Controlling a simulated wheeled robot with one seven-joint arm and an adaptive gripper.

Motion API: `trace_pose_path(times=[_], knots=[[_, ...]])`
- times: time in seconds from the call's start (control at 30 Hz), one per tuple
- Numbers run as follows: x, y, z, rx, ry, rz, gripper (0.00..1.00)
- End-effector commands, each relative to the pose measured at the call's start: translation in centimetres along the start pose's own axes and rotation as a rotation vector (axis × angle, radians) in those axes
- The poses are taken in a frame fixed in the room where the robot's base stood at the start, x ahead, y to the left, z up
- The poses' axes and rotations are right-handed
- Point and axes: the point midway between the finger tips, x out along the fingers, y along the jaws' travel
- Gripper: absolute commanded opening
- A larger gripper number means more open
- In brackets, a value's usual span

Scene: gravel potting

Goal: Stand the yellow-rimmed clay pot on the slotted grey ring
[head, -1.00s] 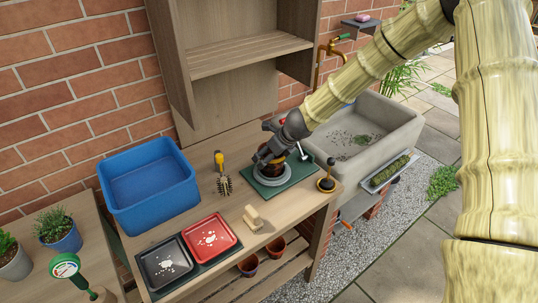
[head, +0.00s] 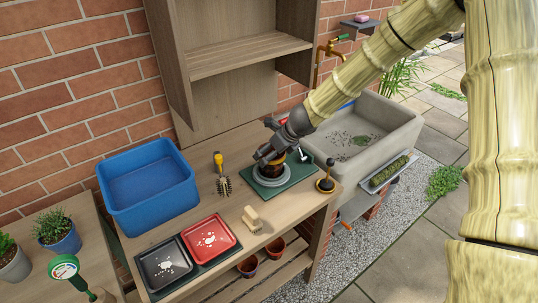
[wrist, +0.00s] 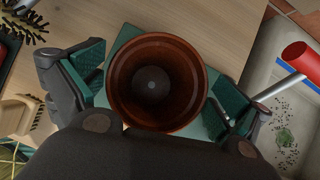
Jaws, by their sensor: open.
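The clay pot (head: 271,168) stands upright on the slotted grey ring (head: 256,182), as far as the head view shows; my gripper partly covers it. In the wrist view I look straight down into the empty brown pot (wrist: 155,85); its yellow rim colour is not clear. The pot hides the ring there. My gripper (head: 268,149) is open around the top of the pot. One green-padded finger is on each side of it, with narrow gaps to the wall. The ring lies on a green mat (head: 297,176).
A blue tub (head: 150,190), a bristle brush (head: 224,185), a wooden brush (head: 252,219), and red (head: 212,240) and black trays (head: 166,264) are left of the mat. A black-knobbed tool (head: 326,183) stands right.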

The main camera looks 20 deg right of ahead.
Motion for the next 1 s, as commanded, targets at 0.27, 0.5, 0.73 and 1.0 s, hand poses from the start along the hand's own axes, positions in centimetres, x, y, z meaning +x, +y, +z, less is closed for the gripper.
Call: trace_pose_path(times=[0.27, 0.5, 0.73, 1.0], knots=[[-3.6, 0.0, 0.1, -0.001, -0.001, -0.001, 1.00], [-6.7, 0.0, 0.1, -0.001, 0.000, -0.002, 1.00], [-8.7, 0.0, 0.0, 0.000, 0.001, -0.001, 1.00], [-9.3, 0.0, -0.1, 0.002, 0.001, 0.000, 1.00]])
